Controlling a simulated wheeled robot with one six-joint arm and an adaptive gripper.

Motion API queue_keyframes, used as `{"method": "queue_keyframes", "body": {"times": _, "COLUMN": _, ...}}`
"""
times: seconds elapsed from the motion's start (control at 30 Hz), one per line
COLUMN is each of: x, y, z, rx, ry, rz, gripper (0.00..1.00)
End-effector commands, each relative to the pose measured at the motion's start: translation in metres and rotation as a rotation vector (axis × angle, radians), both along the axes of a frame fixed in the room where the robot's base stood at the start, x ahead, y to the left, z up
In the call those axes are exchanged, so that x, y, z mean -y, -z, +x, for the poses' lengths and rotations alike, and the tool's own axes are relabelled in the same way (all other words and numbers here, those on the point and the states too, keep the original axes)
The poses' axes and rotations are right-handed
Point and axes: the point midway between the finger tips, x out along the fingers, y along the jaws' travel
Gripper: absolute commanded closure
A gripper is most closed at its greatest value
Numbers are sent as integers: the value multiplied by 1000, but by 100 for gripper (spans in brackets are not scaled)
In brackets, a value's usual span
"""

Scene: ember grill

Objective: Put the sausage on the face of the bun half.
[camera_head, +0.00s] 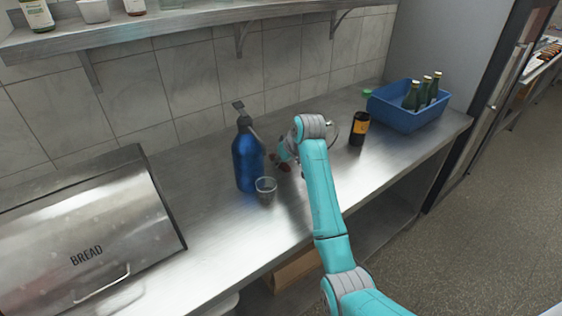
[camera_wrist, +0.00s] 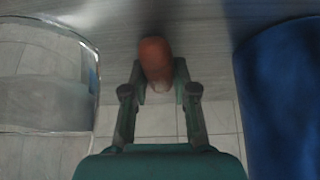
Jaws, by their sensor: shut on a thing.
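The sausage (camera_wrist: 155,55), reddish-brown with a rounded end, is between the finger tips of my gripper (camera_wrist: 160,88) in the wrist view. My gripper is shut on it. In the head view my gripper (camera_head: 283,160) is over the steel counter, just right of the blue siphon bottle, and partly hidden by my arm. I cannot make out a bun half in either view.
The blue siphon bottle (camera_head: 248,158) and a clear glass (camera_head: 266,190) stand close to my gripper. A steel bread box (camera_head: 85,240) is at left. A dark bottle (camera_head: 359,128) and a blue crate (camera_head: 405,118) with green bottles are at right. The front counter is clear.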

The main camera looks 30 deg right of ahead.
Motion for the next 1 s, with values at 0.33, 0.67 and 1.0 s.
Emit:
{"method": "queue_keyframes", "body": {"times": 0.33, "x": 0, "y": 2, "z": 0, "rx": 0, "ry": 0, "rz": 0, "gripper": 47}}
{"method": "queue_keyframes", "body": {"times": 0.67, "x": 0, "y": -1, "z": 0, "rx": 1, "ry": 0, "rz": 0, "gripper": 47}}
{"method": "queue_keyframes", "body": {"times": 1.0, "x": 1, "y": -45, "z": -28, "rx": 5, "ry": 0, "rz": -2, "gripper": 47}}
